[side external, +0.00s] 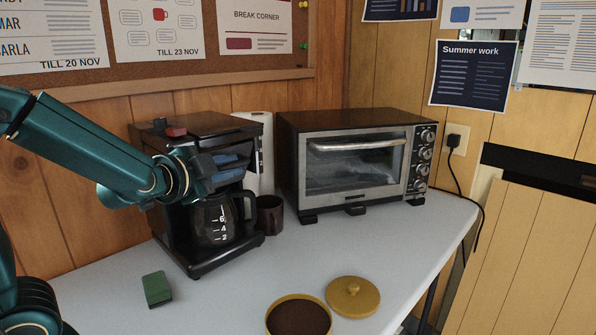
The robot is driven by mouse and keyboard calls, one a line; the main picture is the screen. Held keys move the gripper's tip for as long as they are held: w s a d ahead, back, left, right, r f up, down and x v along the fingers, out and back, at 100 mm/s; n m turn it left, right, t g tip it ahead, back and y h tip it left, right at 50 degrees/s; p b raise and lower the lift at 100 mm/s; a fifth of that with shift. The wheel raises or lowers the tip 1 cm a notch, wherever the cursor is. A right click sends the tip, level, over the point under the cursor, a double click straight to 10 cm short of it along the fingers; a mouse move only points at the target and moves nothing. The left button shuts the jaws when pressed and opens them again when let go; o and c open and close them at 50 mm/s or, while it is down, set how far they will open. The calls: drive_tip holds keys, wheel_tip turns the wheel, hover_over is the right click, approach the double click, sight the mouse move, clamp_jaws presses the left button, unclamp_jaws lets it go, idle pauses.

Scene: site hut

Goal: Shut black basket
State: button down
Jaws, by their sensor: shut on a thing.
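The black coffee maker (215,123) stands against the wood wall. Its black basket (236,150) is in the upper front, above the glass carafe, and is mostly hidden behind my gripper. My gripper (229,167) is at the front of the machine at basket height, with its blue finger pads one above the other. It is shut on a part of the basket, though the contact is hard to see. I cannot tell how far out the basket stands. The carafe (215,222) sits on the base under the basket, with its black handle to the right.
A dark mug (269,215) and a paper towel roll (260,150) stand just right of the coffee maker. A toaster oven (355,155) is further right. A green block (157,289), an open round tin (299,318) and its lid (353,297) lie in front. The counter between is clear.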

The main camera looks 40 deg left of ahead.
drive_tip(key=shift+s+a+f, duration=0.1)
drive_tip(key=shift+s+a, duration=0.05)
drive_tip(key=shift+a, duration=0.55)
drive_tip(key=c, duration=0.9)
unclamp_jaws()
drive_tip(key=shift+o, duration=0.2)
drive_tip(key=shift+v, duration=2.6)
